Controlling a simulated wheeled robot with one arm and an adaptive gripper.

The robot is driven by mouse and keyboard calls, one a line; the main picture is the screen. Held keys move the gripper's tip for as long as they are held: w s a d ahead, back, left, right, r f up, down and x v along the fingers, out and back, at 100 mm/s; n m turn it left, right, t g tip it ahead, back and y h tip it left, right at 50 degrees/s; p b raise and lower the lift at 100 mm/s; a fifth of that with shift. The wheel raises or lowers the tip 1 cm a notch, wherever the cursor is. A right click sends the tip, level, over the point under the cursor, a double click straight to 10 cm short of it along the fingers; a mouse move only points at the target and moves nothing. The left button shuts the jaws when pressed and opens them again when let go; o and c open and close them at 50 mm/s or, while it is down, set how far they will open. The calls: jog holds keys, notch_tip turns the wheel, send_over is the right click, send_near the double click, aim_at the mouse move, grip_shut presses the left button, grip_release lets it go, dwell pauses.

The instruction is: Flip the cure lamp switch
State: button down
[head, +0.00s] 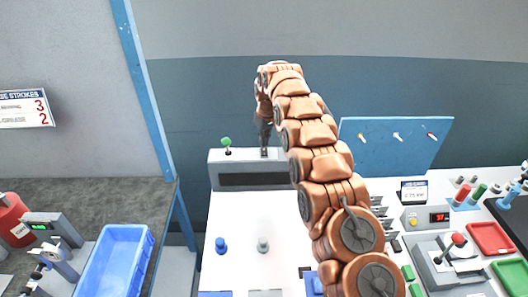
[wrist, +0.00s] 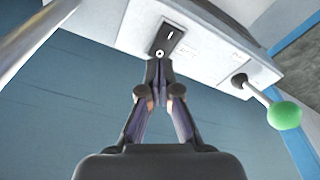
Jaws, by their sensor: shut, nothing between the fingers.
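A black rocker switch (wrist: 168,36) with white I and O marks sits on a pale panel (wrist: 130,28) in the wrist view. A small label beside it is too blurred to read. My gripper (wrist: 158,70) is shut and empty, its fingertips at the O end of the switch; I cannot tell whether they touch it. In the head view my gripper (head: 264,150) points down at the top of the pale box (head: 225,168) at the back of the bench. The switch cannot be made out there.
A green-knobbed lever (head: 226,143) stands left of my gripper on the box; it also shows in the wrist view (wrist: 284,115). A blue bin (head: 117,262), blue peg (head: 221,245), grey peg (head: 263,244) and red tray (head: 490,238) lie nearer.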

aim_at(264, 149)
jog(key=shift+f+b, duration=0.65)
jog(key=shift+f, duration=0.5)
dwell(1.2)
jog(key=shift+r, duration=0.15)
jog(key=shift+r+p, duration=1.3)
jog(key=shift+r, duration=2.15)
